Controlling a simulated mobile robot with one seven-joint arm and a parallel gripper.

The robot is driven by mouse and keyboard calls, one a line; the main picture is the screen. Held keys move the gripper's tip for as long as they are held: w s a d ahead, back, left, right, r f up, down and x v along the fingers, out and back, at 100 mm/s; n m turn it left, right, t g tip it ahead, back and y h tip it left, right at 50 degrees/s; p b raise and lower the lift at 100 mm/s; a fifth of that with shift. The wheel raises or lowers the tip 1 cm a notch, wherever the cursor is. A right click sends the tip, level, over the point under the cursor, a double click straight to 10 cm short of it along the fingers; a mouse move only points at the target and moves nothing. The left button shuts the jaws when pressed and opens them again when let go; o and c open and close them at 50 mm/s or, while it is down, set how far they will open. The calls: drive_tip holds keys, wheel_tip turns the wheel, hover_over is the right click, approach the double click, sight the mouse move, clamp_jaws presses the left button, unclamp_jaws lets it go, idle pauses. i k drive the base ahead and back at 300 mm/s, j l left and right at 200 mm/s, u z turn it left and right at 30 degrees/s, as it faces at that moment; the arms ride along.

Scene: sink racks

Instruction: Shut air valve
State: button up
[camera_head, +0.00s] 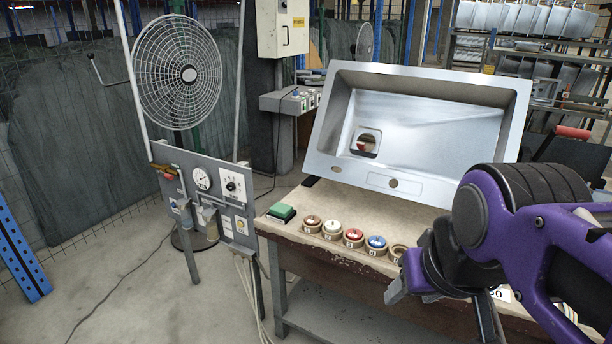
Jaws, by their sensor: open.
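A grey panel (207,238) on legs stands left of the workbench. A lever-like fitting (163,170), brownish with some red, sits at its upper left corner. A round pressure gauge (202,178) is beside it, then a white plate with a black knob (231,186). I cannot tell for certain which fitting is the air valve; the lever-like one looks most like it. My gripper (440,297) is at the lower right, over the front of the workbench, well apart from the panel. It is open; its fingers are partly hidden by my purple arm.
The workbench (310,249) holds a tilted steel sink (430,110), a green block (282,212) and a row of several small round tins (353,236). A large fan (177,72) stands behind the panel. A blue perforated post (22,255) is far left. Cables cross the open floor.

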sight(167, 176)
drive_tip(key=i+j+u, duration=0.85)
drive_tip(key=i+u, duration=0.15)
drive_tip(key=i, duration=0.25)
